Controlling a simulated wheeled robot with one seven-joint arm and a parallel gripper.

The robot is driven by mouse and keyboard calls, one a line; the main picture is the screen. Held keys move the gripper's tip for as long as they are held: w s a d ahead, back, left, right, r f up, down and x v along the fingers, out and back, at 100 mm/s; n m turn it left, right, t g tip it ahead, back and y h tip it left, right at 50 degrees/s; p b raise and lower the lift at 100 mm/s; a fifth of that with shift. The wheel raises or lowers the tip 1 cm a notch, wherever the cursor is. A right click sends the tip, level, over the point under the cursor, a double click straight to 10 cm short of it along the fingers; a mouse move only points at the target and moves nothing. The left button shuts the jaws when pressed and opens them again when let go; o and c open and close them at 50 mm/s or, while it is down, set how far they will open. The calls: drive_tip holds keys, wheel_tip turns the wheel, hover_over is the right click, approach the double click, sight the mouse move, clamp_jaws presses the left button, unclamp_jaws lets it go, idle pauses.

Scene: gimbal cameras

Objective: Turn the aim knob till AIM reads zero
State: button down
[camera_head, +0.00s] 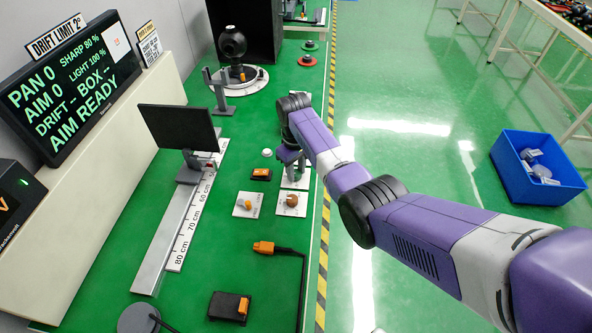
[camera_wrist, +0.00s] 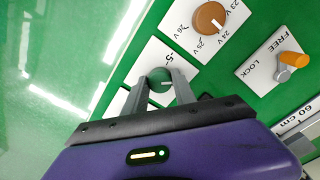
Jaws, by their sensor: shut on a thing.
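The display (camera_head: 66,85) at the left reads PAN 0, AIM 0, SHARP 80 %, LIGHT 100 %, with DRIFT - BOX -- and AIM READY below. My gripper (camera_wrist: 160,80) is shut on a dark green round knob (camera_wrist: 160,86) with a pale pointer line. The knob stands on a white plate (camera_wrist: 148,58) on which "-5" shows; the rest of its scale is hidden by my fingers. In the head view my gripper (camera_head: 290,158) is over the bench's right side and hides the knob, whose name I cannot read.
A brown voltage knob (camera_wrist: 210,17) and an orange FREE/LOCK lever (camera_wrist: 293,60) sit close to my gripper. A rail with a dark screen (camera_head: 177,127) stands to the left. A blue crate (camera_head: 539,172) is on the floor at right.

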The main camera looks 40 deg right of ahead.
drive_tip(key=shift+w+r, duration=0.1)
drive_tip(key=c, duration=1)
unclamp_jaws()
drive_tip(key=shift+a+r, duration=0.1)
drive_tip(key=shift+r, duration=3.75)
